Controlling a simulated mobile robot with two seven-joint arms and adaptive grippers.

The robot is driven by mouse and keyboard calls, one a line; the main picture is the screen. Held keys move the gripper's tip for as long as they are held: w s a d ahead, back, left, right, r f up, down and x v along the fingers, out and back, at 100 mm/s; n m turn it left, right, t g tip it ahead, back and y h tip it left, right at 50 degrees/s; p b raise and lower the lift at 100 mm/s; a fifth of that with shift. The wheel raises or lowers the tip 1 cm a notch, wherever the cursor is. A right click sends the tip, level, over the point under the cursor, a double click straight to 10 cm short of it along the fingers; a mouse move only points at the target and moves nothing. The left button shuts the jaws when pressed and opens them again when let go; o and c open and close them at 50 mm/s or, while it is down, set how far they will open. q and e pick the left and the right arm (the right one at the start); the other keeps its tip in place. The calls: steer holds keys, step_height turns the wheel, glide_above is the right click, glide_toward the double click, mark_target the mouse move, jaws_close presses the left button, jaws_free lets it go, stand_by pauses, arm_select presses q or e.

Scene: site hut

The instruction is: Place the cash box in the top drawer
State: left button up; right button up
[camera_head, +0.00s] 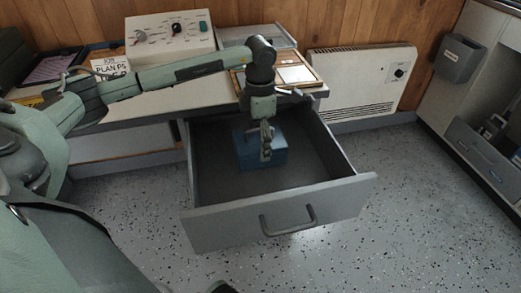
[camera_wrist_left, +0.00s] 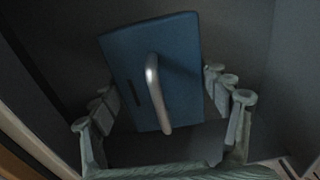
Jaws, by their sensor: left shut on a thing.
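The blue cash box (camera_head: 250,158) is inside the open grey drawer (camera_head: 225,227) under the worktop, near its middle. The box also shows in the left wrist view (camera_wrist_left: 127,60), with a silver handle (camera_wrist_left: 153,85) on top and a dark slot beside it. My left gripper (camera_head: 266,150) reaches down into the drawer over the box and is shut on it. In the left wrist view its fingers (camera_wrist_left: 165,92) lie on either side of the box. I cannot tell whether the box touches the drawer floor. My right gripper is not in view.
The worktop (camera_head: 180,101) above holds a control box (camera_head: 170,37), a plan sign (camera_head: 111,66) and a wooden-framed board (camera_head: 297,75). A white heater (camera_head: 360,80) is on the wall. A grey cabinet with an open drawer (camera_head: 480,158) stands at right. The speckled floor in front is clear.

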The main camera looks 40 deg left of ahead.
arm_select(q)
step_height(320, 180, down, 3)
steer(key=shift+f, duration=0.2)
steer(key=shift+w+f, duration=0.1)
steer(key=shift+f, duration=0.2)
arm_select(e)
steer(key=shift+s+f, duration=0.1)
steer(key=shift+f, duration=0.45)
arm_select(q)
steer(key=shift+f, duration=0.1)
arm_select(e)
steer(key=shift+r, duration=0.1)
arm_select(q)
steer(key=o, duration=1.7)
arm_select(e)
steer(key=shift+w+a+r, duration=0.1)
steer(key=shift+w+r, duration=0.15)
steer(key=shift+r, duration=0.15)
